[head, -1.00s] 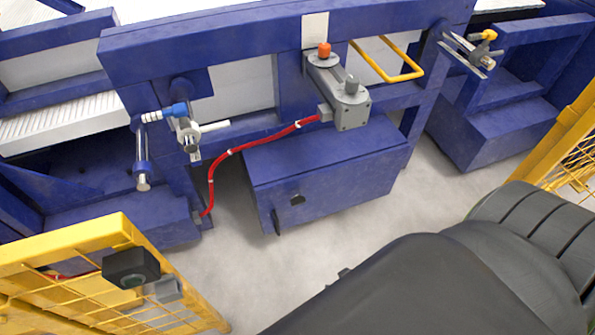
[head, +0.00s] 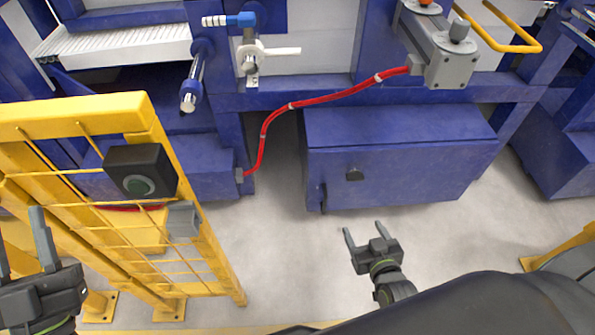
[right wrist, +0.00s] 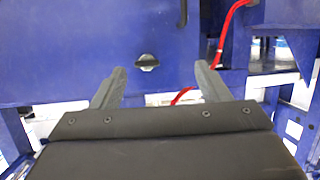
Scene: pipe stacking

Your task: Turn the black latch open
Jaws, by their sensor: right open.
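The black latch (head: 354,174) is a small dark knob on the front of the blue cabinet (head: 420,170). In the right wrist view the latch (right wrist: 147,62) shows ahead of the fingers, between them and nearer the left one. My right gripper (head: 363,228) is open and empty, below and apart from the latch in the head view. It also shows open in the right wrist view (right wrist: 165,82). My left gripper (head: 20,240) is open and empty at the left edge, in front of the yellow fence.
A black handle (head: 323,198) hangs at the cabinet's lower left corner. A red cable (head: 325,98) runs above and left of the cabinet. The yellow mesh fence (head: 130,110) with a black button box (head: 140,172) stands left. Grey floor before the cabinet is clear.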

